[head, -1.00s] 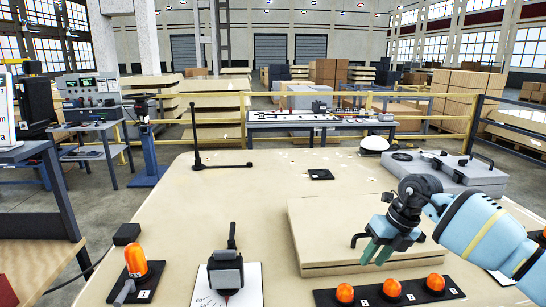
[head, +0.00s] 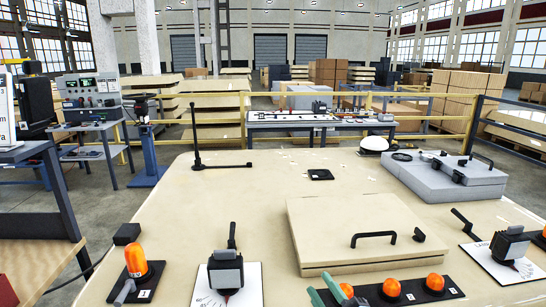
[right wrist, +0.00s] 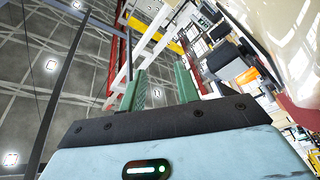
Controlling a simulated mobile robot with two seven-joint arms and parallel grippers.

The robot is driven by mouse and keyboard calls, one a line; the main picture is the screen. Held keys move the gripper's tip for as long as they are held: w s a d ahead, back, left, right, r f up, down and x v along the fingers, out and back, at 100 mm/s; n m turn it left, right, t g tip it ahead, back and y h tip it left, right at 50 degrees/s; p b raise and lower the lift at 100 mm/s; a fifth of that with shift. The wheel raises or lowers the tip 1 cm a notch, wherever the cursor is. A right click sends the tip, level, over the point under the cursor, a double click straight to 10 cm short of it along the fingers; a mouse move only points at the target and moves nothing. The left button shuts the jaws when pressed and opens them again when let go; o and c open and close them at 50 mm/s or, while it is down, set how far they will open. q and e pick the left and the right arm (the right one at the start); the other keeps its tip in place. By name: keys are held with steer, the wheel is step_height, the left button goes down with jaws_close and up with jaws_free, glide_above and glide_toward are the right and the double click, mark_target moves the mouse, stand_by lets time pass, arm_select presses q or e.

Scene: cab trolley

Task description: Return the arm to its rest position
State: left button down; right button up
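My right gripper (head: 326,291) shows only as two green fingertips at the bottom edge of the head view. They stand in front of the left end of the strip of orange lamps and partly cover its left lamp. In the right wrist view the same gripper (right wrist: 160,88) has its two green fingers apart with nothing between them, and it points up toward the hall ceiling. The rest of the right arm is outside the head view. My left gripper is not in view.
Near the front are a black lamp strip (head: 455,293), two levers with dials (head: 226,270) (head: 508,245) and an orange beacon (head: 135,260). A grey case (head: 440,185) sits back right.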

steer(key=s+d+f+m+g+h, duration=0.4)
steer(key=s+d+f+m, duration=0.1)
steer(key=s+f, duration=0.3)
steer(key=s+d+f+m+g+h, duration=0.4)
steer(key=s+d+f+m, duration=0.2)
steer(key=s+f, duration=0.15)
steer(key=s+d+f+m+g, duration=0.1)
steer(key=s+f+g, duration=0.25)
steer(key=s, duration=0.65)
steer(key=s+d+f+m+g, duration=0.15)
steer(key=s+g, duration=0.35)
steer(key=s, duration=0.5)
steer(key=w+a+f+t+y, duration=0.2)
steer(key=w+f+t, duration=0.4)
steer(key=f, duration=0.4)
steer(key=shift+w+a+f+n+t, duration=0.25)
steer(key=shift+w+a+n+t, duration=0.15)
steer(key=shift+a+t, duration=0.3)
